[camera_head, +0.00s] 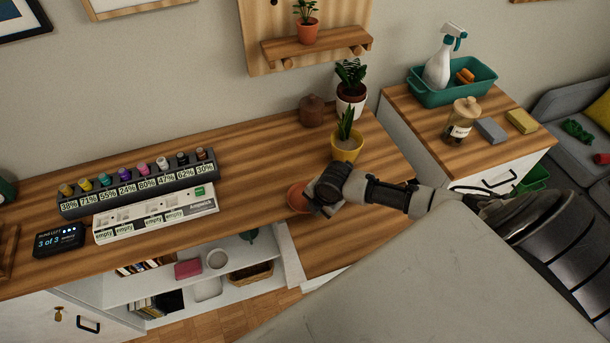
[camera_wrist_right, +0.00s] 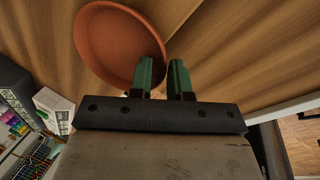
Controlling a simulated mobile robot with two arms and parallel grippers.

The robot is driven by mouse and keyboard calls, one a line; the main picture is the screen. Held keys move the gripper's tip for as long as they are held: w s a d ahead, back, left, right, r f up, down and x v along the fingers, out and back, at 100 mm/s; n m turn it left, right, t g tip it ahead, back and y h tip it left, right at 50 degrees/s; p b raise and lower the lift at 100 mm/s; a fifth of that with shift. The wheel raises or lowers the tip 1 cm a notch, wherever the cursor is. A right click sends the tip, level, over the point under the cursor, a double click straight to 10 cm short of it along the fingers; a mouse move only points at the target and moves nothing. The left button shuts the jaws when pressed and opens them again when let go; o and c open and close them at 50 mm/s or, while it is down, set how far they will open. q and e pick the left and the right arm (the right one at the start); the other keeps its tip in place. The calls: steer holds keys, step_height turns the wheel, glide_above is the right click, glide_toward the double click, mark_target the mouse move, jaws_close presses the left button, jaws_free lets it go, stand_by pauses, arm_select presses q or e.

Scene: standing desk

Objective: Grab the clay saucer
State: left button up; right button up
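The clay saucer (camera_head: 298,197) is a round terracotta dish on the wooden desk, near its front edge, partly hidden by my right gripper (camera_head: 318,199). In the right wrist view the saucer (camera_wrist_right: 112,42) shows its hollow inside at the upper left. The green fingers of my right gripper (camera_wrist_right: 161,70) are a little apart there. The left finger overlaps the saucer's inside and the other finger is just outside the rim, so the rim appears between them. I cannot tell if either finger touches it. My left gripper is not in view.
A yellow pot with a plant (camera_head: 346,147) stands just behind my right gripper. A grey rack of bottles (camera_head: 137,185) and a white tray with labels (camera_head: 155,217) lie to the left. The desk (camera_head: 262,160) is clear between the rack and the pots.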

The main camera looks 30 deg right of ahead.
jaws_close()
steer(key=shift+r, duration=0.1)
